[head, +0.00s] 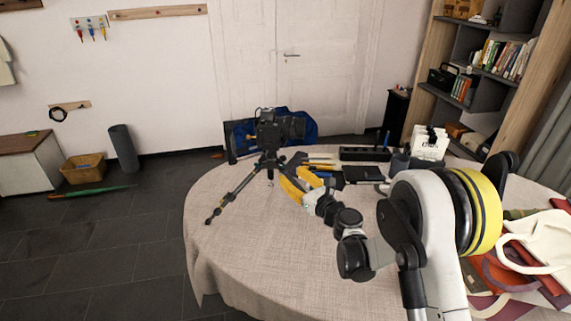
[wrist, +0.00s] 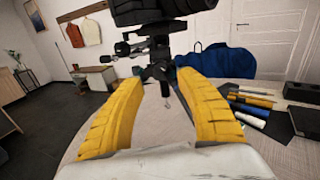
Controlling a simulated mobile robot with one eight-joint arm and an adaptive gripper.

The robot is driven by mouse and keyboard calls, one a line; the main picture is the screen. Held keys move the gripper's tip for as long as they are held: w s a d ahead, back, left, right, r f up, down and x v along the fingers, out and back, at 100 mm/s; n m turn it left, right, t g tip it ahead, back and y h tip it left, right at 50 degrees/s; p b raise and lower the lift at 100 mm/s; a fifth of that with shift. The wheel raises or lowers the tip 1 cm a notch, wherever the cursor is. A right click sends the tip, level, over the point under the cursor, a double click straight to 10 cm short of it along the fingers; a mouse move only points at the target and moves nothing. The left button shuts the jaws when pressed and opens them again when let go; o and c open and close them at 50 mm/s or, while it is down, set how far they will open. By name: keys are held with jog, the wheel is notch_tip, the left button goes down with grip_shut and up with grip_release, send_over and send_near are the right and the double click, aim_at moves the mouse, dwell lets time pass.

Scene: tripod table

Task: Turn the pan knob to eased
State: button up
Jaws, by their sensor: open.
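A black camera (head: 275,132) sits on a tripod (head: 240,193) standing on the round table (head: 240,250). In the wrist view, the camera (wrist: 150,10) is cut off by the top edge, with the dark tripod head (wrist: 158,55) below it. Small knobs or levers (wrist: 125,48) stick out to the left of the head; I cannot tell which is the pan knob or where it is set. My gripper (head: 287,178) is close to the tripod on its right side. Its yellow fingers are apart in the wrist view (wrist: 160,84), with the tripod head beyond them and nothing clearly between them.
A blue bag (head: 300,123) lies behind the tripod. Pens and dark cases (head: 362,174) lie on the table to the right, near a black box (head: 365,153) and white cards (head: 429,143). Cloth bags (head: 535,245) cover the right side. The table's front left is clear.

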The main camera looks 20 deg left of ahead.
aim_at(280, 165)
jog(key=b+x, duration=0.2)
jog(key=x, duration=0.6)
grip_shut()
